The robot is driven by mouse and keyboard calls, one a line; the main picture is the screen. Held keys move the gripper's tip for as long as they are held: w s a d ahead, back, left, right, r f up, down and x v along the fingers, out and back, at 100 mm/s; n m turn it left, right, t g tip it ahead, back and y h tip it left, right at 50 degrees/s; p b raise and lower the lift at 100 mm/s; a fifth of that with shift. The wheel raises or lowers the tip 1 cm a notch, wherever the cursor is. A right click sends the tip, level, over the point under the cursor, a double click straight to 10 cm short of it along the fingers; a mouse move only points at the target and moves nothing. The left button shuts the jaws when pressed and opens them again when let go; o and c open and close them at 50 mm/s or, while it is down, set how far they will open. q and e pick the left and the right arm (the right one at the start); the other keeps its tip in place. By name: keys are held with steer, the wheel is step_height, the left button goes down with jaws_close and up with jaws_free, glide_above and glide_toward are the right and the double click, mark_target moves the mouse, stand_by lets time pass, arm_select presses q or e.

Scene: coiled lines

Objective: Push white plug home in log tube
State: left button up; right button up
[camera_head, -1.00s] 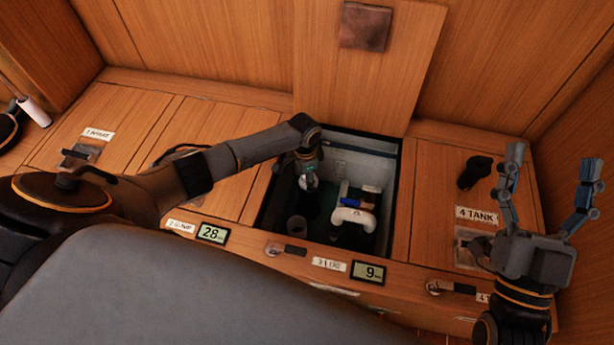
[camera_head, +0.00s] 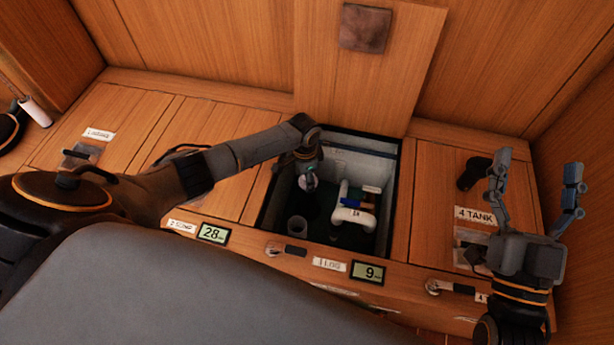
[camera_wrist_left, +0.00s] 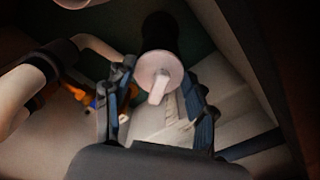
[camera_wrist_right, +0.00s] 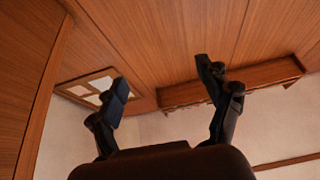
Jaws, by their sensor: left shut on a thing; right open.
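The white plug (camera_wrist_left: 158,78), a pale round disc with a tab, shows between the fingers of my left gripper (camera_wrist_left: 160,92) in the left wrist view. A dark cylinder lies directly behind the disc; I cannot tell whether the plug is seated in it. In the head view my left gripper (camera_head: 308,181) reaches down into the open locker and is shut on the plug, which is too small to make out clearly. A grey round tube (camera_head: 297,226) stands in the locker just below that gripper. My right gripper (camera_head: 538,205) is open and empty above the right-hand panel.
The open locker (camera_head: 385,150) has pale walls and a raised wooden lid (camera_head: 370,80) behind it. A white pipe (camera_head: 352,215) with a blue part stands right of my left gripper. A black handle (camera_head: 473,173) lies near the 4 TANK label (camera_head: 474,215).

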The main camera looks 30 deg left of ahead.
steer(key=shift+w+f+g+h, duration=0.2)
steer(key=shift+f+g, duration=0.1)
steer(key=shift+f, duration=0.25)
steer(key=shift+w+f+g+h, duration=0.2)
steer(key=shift+f+g, duration=0.1)
steer(key=shift+f, duration=0.25)
steer(key=shift+f+p, duration=0.1)
steer(key=shift+p, duration=0.2)
steer(key=shift+w+d+f+g, duration=0.1)
steer(key=shift+w+f+g, duration=0.1)
steer(key=shift+f+g, duration=0.35)
steer(key=shift+f, duration=0.25)
steer(key=shift+w+d+f+g+p, duration=0.1)
steer(key=shift+f+g+p, duration=0.2)
steer(key=shift+f+g, duration=0.2)
steer(key=shift+r+t, duration=0.15)
steer(key=shift+t, duration=0.1)
stand_by(0.6)
